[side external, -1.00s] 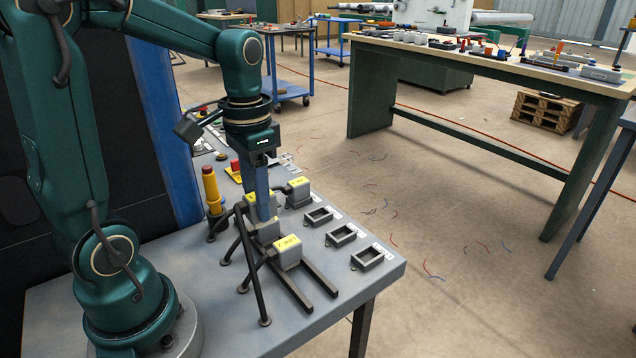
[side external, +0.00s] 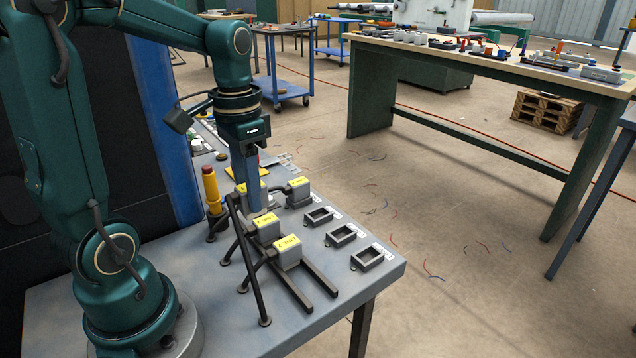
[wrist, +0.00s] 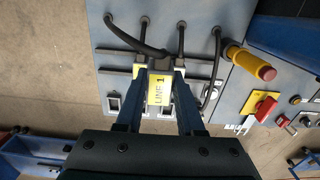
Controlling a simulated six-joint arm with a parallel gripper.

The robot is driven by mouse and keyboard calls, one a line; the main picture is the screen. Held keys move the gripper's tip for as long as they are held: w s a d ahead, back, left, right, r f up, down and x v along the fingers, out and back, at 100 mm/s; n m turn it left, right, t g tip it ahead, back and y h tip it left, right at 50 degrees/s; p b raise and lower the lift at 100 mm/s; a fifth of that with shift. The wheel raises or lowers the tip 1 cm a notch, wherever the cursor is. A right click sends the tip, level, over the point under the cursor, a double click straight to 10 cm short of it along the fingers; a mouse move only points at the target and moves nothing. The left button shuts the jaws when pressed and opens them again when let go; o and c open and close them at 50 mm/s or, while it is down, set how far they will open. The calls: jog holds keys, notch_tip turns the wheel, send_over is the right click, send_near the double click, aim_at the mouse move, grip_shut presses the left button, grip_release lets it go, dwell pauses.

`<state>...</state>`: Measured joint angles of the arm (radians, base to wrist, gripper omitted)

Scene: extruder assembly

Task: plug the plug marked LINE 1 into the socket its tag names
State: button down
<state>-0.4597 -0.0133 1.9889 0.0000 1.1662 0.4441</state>
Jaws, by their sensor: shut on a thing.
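The LINE 1 plug, with a yellow label (wrist: 158,91) readable in the wrist view, is between the fingers of my gripper (wrist: 160,98). In the side view my gripper (side external: 252,203) is shut on it above the bench, and the fingers hide part of the plug (side external: 264,200). A dark cable runs from the plug. Three open rectangular sockets stand in a row to the right: far (side external: 318,216), middle (side external: 341,236) and near (side external: 367,259). Each has a small white tag beside it, too small to read. The held plug is apart from all three.
Other yellow-labelled grey plugs sit close by: one behind (side external: 299,190), two in front (side external: 266,228) (side external: 288,253). Dark rails (side external: 320,277) and black cables (side external: 250,262) stand near them. A yellow post with a red top (side external: 211,187) is to the left.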

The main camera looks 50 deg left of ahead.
jog(key=shift+w+r+n, duration=0.15)
jog(key=shift+r+n, duration=0.05)
jog(key=shift+n, duration=0.1)
jog(key=w+d+r+n, duration=0.1)
jog(key=w+d+r, duration=0.1)
jog(key=w, duration=0.8)
jog(key=w+d+f+m, duration=0.1)
jog(key=w+d+f, duration=0.4)
jog(key=d, duration=0.4)
jog(key=shift+w+f+m, duration=0.25)
jog(key=shift+w+m, duration=0.05)
jog(key=shift+m, duration=0.1)
jog(key=shift+f, duration=0.1)
jog(key=shift+f, duration=2.8)
jog(key=shift+f, duration=1)
